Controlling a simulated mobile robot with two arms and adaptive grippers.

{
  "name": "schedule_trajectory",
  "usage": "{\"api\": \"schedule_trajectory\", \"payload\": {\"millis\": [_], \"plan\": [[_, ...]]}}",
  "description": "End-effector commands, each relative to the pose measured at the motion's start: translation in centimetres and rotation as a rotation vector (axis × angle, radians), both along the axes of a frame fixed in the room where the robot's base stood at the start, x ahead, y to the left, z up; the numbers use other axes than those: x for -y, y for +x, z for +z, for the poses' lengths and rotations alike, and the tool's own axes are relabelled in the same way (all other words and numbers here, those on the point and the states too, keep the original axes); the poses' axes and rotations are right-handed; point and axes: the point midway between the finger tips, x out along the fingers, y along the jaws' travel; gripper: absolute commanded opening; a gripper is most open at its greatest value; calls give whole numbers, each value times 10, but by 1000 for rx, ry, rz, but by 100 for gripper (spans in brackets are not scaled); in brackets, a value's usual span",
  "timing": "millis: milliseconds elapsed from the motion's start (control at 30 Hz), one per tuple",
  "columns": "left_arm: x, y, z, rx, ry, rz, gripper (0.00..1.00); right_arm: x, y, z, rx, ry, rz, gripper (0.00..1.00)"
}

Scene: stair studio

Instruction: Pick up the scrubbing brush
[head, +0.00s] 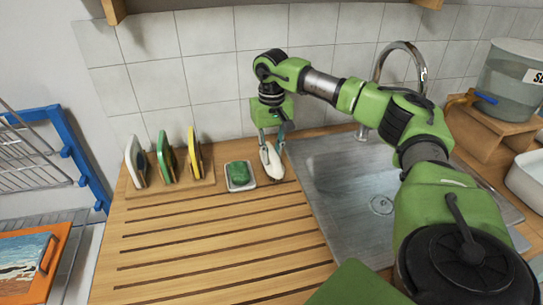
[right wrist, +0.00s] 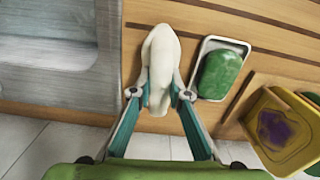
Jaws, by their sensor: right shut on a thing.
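The scrubbing brush (head: 271,162), a white, rounded, elongated thing, is at the back of the wooden counter between the sink and a soap dish. My right gripper (head: 270,143) reaches down over it from above. In the right wrist view the brush (right wrist: 160,62) lies between the two fingertips of my right gripper (right wrist: 160,97), which are shut on its near end. Its bristles are not visible. I cannot tell whether it is clear of the counter. My left gripper is not in view.
A green soap in a white dish (head: 232,187) is close to the brush's left. Several upright sponges stand in a wooden holder (head: 172,190). The metal sink (head: 335,205) and tap (head: 398,46) are to the right. The tiled wall (head: 215,60) is close behind.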

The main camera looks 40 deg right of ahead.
Motion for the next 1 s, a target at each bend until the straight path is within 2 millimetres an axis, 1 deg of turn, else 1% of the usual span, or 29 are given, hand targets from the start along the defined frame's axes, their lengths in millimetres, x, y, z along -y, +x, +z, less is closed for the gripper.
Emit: {"api": "schedule_trajectory", "payload": {"millis": [167, 200, 267, 500, 567, 700, 733, 800, 900, 1000], "plan": [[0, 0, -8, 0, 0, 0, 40, -1, 2, 22, 7, 1, 1, 0], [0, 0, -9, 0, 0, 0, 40, 0, -1, 29, 7, 1, 1, 0], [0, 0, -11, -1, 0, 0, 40, 0, -10, 39, 8, 1, 1, 0], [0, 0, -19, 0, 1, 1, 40, -2, -53, 88, 8, -1, 1, 0], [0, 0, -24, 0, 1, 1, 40, -2, -69, 91, 6, -2, 0, 0], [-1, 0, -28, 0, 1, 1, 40, -4, -98, 105, 6, -2, 1, 0], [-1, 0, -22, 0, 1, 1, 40, -4, -103, 111, 5, -2, 0, 0], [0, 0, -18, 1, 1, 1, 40, -4, -114, 117, 5, -2, -1, 0], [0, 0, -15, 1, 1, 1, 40, -6, -125, 122, 5, -1, 0, 0], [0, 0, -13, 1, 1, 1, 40, -6, -133, 124, 5, -1, 0, 0]]}}
